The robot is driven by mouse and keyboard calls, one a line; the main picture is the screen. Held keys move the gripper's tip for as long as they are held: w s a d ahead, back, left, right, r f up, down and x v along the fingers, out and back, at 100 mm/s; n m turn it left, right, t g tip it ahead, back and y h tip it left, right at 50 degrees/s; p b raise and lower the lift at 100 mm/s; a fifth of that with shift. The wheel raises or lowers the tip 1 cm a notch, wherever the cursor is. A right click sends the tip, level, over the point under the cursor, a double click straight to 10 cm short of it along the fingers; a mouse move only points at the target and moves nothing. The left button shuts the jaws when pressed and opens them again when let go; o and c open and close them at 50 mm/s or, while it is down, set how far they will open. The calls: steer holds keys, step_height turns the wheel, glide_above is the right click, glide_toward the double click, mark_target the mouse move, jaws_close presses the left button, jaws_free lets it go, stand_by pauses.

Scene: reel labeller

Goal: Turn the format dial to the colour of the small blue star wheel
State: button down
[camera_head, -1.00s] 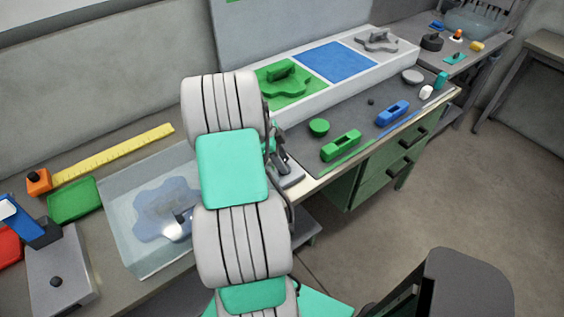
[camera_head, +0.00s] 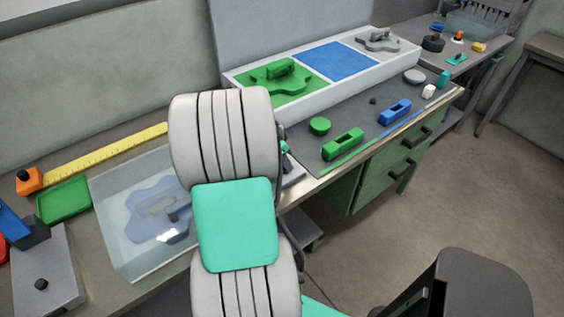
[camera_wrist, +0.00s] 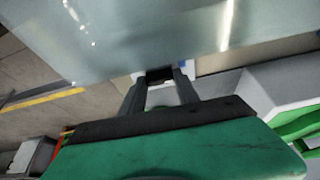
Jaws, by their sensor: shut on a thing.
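The small blue star wheel (camera_head: 160,215) lies inside a clear box (camera_head: 122,262) on the bench at left, seen hazily through it. My gripper is hidden behind my arm in the head view. In the wrist view my gripper (camera_wrist: 160,76) has its two dark fingers closed on a small dark knob (camera_wrist: 159,73) on a pale plate with a bit of blue. It appears to be the format dial, but its pointer and most of its colour marks cannot be made out. In the head view only an edge of a grey plate (camera_head: 293,172) shows beside my arm.
A white tray holds a green star wheel (camera_head: 278,80), a bare blue field (camera_head: 336,61) and a grey star wheel (camera_head: 378,40). Green (camera_head: 343,144) and blue (camera_head: 395,111) blocks lie in front. The clear box's pane (camera_wrist: 130,30) is close to my fingers in the wrist view.

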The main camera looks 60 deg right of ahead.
steer(key=shift+d+r, duration=0.1)
stand_by(0.4)
steer(key=c, duration=0.9)
jaws_free()
steer(key=v, duration=0.7)
steer(key=shift+a+r+b, duration=0.2)
steer(key=shift+r+b, duration=0.1)
steer(key=shift+b, duration=0.1)
steer(key=shift+w, duration=0.15)
